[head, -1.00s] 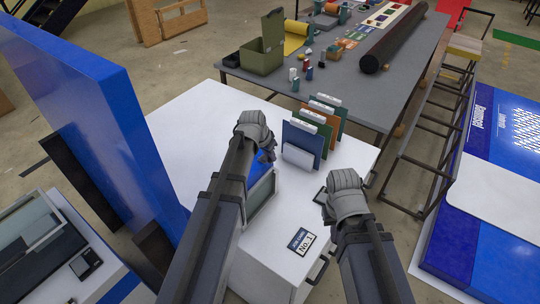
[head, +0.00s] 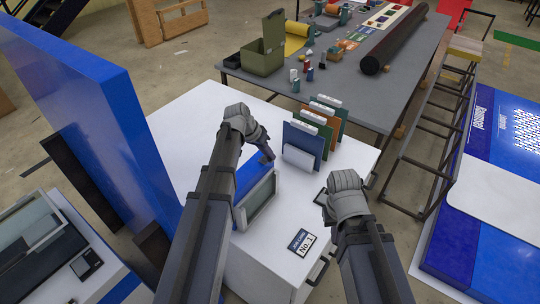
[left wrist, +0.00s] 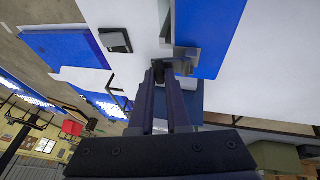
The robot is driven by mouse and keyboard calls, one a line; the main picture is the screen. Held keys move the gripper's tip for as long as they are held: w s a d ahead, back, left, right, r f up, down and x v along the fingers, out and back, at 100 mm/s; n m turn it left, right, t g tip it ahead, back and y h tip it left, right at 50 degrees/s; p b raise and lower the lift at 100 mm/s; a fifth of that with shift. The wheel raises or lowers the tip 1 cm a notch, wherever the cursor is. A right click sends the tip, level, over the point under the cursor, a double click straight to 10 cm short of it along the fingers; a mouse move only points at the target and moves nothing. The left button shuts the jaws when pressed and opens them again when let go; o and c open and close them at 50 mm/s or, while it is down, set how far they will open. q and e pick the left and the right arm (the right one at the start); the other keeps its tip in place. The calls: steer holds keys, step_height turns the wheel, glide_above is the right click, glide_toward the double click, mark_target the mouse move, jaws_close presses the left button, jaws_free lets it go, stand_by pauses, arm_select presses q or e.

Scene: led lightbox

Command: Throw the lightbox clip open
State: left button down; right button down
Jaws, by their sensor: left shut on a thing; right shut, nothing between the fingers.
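The lightbox (head: 258,203), a blue body with a grey-framed panel, stands on the white table just below my left gripper (head: 267,153). In the left wrist view its blue face (left wrist: 215,30) lies beside a metal bracket (left wrist: 187,54). My left gripper's fingers (left wrist: 165,82) are closed at the bracket's edge on a small dark piece, the clip (left wrist: 158,74); the fingertips partly hide it. My right gripper (head: 345,192) is shut and empty over the right side of the table; its fingertips are mostly hidden behind the wrist.
The white table (head: 190,125) has upright folders (head: 302,147) behind the lightbox. A "No. 1" label (head: 302,242) lies at the front. A tall blue panel (head: 110,120) stands left.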

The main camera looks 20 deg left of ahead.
arm_select(q)
steer(key=shift+w+a+g+h+b, duration=0.35)
steer(key=shift+a+h, duration=0.2)
steer(key=shift+h, duration=0.35)
steer(key=shift+w+a+n+g+h+b, duration=0.1)
steer(key=shift+a+n+g+h+b, duration=0.25)
steer(key=shift+h+b, duration=0.45)
steer(key=a+h+b, duration=0.1)
steer(key=h+b, duration=0.1)
steer(key=n+h+b, duration=0.1)
steer(key=h+b, duration=0.1)
steer(key=b, duration=0.1)
steer(key=a+h+b, duration=0.1)
steer(key=b, duration=0.2)
steer(key=shift+w+a+n+g+h, duration=0.25)
steer(key=shift+w+a+g+h, duration=0.05)
steer(key=shift+w+g+h, duration=0.1)
steer(key=shift+a+r+h+b, duration=0.2)
steer(key=shift+h+b, duration=0.4)
steer(key=shift+b, duration=0.45)
steer(key=c, duration=0.9)
jaws_free()
steer(key=shift+r, duration=0.15)
